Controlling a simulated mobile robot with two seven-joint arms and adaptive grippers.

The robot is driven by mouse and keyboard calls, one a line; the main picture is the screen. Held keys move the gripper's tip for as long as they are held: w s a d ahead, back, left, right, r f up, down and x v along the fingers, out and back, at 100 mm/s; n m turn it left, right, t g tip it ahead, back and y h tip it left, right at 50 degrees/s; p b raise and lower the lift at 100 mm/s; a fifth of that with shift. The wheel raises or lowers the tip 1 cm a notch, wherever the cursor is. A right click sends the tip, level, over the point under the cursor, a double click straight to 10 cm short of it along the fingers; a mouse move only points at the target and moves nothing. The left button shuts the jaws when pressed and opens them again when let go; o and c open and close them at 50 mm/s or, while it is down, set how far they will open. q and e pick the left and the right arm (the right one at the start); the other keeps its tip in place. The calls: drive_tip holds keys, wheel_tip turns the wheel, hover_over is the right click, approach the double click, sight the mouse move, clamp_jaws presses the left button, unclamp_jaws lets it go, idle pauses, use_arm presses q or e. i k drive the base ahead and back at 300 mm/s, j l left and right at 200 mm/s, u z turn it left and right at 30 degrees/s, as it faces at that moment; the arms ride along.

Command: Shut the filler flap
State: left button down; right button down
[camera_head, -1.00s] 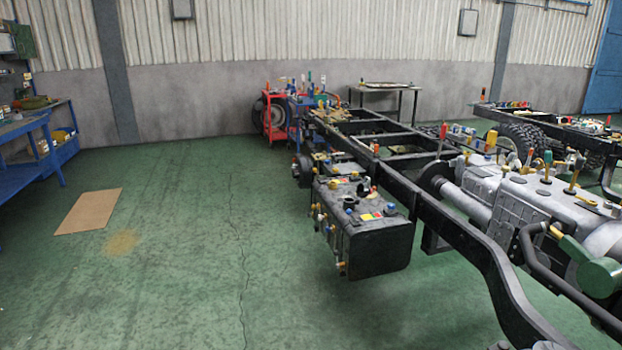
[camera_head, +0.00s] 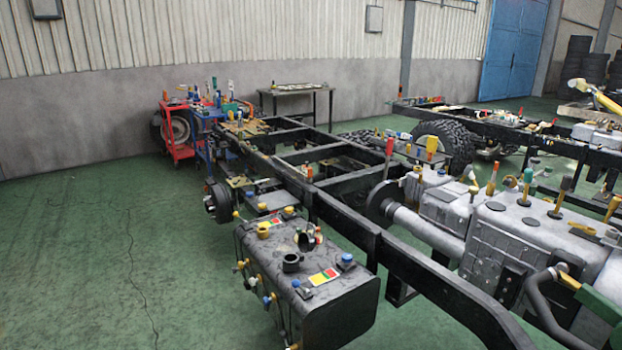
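A black fuel tank (camera_head: 340,307) hangs on the near left side of a black truck chassis frame (camera_head: 400,254). On the tank's top are a short black round neck (camera_head: 291,262) and, behind it, a small dark upright part with a grey piece (camera_head: 306,238). I cannot tell at this size which of these is the filler flap or how far open it is. A red, yellow and green label (camera_head: 323,277) and a blue cap (camera_head: 345,261) are beside them. Neither of my grippers is in view.
Green floor lies open left of the tank. Yellow and blue fittings (camera_head: 266,299) stick out from the tank's left side. A grey engine and gearbox (camera_head: 480,235) fill the right. A red cart (camera_head: 177,150) and a table (camera_head: 300,92) stand behind.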

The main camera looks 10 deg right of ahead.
sight(508, 181)
drive_tip(key=i+l+u, duration=0.15)
drive_tip(key=i+u, duration=0.25)
drive_tip(key=i+l+u, duration=0.4)
drive_tip(key=i, duration=0.15)
drive_tip(key=j+u, duration=0.1)
drive_tip(key=u, duration=9.3)
drive_tip(key=i+j+z, duration=0.3)
drive_tip(key=j+z, duration=0.1)
drive_tip(key=z, duration=0.25)
drive_tip(key=i+j, duration=0.05)
